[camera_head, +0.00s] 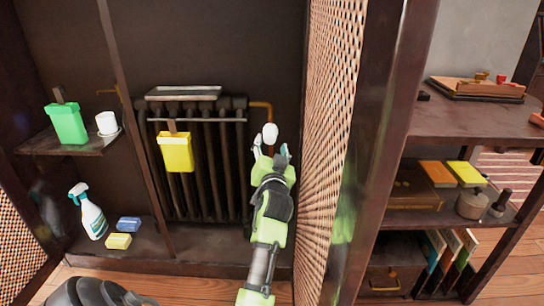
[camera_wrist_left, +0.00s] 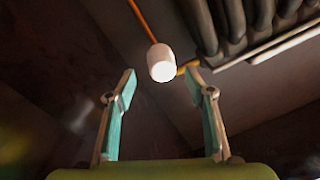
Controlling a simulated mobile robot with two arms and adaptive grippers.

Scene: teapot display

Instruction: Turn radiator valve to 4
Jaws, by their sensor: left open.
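The white radiator valve (camera_head: 270,133) sits at the right of the dark radiator (camera_head: 208,165), below a copper pipe. My left gripper (camera_head: 270,150) is just below and in front of the valve in the head view. In the left wrist view the valve (camera_wrist_left: 161,62) lies ahead, between and beyond the fingertips of my open left gripper (camera_wrist_left: 160,82). The fingers look apart from it, with nothing between them. No numbers on the valve can be read. My right gripper is not in view.
A lattice door (camera_head: 330,130) stands close to the right of my left arm. A yellow container (camera_head: 177,153) hangs on the radiator front. A left shelf (camera_head: 60,147) holds a green container (camera_head: 66,124) and a white cup (camera_head: 107,123). A spray bottle (camera_head: 90,215) stands below.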

